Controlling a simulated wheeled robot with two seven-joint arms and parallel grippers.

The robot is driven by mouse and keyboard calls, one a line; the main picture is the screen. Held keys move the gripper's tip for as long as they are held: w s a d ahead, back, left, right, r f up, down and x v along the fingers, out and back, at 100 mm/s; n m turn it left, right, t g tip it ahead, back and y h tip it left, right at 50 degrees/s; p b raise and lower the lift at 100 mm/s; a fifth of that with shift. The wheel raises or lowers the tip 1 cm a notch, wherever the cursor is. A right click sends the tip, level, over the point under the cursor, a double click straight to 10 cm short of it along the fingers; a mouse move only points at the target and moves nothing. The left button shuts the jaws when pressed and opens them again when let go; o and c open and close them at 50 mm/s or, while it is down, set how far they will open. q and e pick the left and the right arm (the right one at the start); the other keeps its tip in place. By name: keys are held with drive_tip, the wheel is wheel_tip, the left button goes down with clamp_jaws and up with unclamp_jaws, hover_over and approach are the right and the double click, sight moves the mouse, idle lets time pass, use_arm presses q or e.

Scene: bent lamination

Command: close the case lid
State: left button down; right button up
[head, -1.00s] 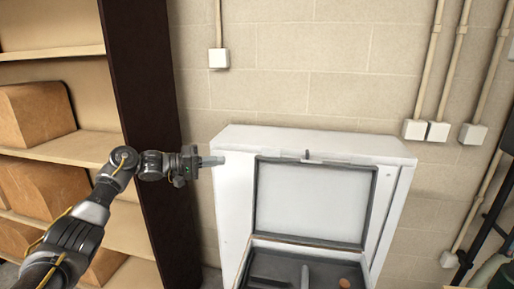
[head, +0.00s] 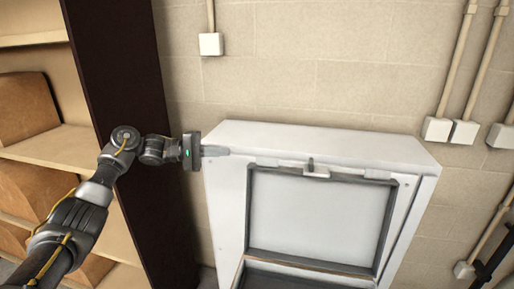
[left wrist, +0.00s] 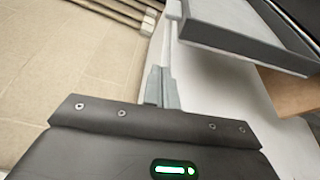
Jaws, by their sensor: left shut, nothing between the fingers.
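The case stands open against the front of a white cabinet. Its lid (head: 318,220) is upright, with a pale inner panel, a dark frame and a latch (head: 316,169) at its top edge. Only a strip of the case base (head: 300,281) shows at the bottom of the head view. My left gripper (head: 216,151) is shut and empty, at the cabinet's upper left corner, left of the lid and apart from it. Its closed fingers show in the left wrist view (left wrist: 161,88), with the grey lid edge (left wrist: 240,42) to the upper right. My right gripper is not in view.
The white cabinet (head: 228,185) stands against a block wall (head: 300,60) behind the case. A shelf unit with boxes (head: 22,108) and a dark side panel (head: 120,60) stands at the left. Conduits and wall boxes (head: 463,132) are at the right.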

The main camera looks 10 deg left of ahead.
sight(251, 163)
use_arm(q)
drive_tip(key=d+p, duration=0.2)
drive_tip(key=d, duration=0.1)
drive_tip(key=d+p, duration=0.6)
drive_tip(key=shift+s+d+r, duration=0.2)
drive_tip(key=shift+r, duration=0.05)
drive_tip(key=shift+d, duration=0.15)
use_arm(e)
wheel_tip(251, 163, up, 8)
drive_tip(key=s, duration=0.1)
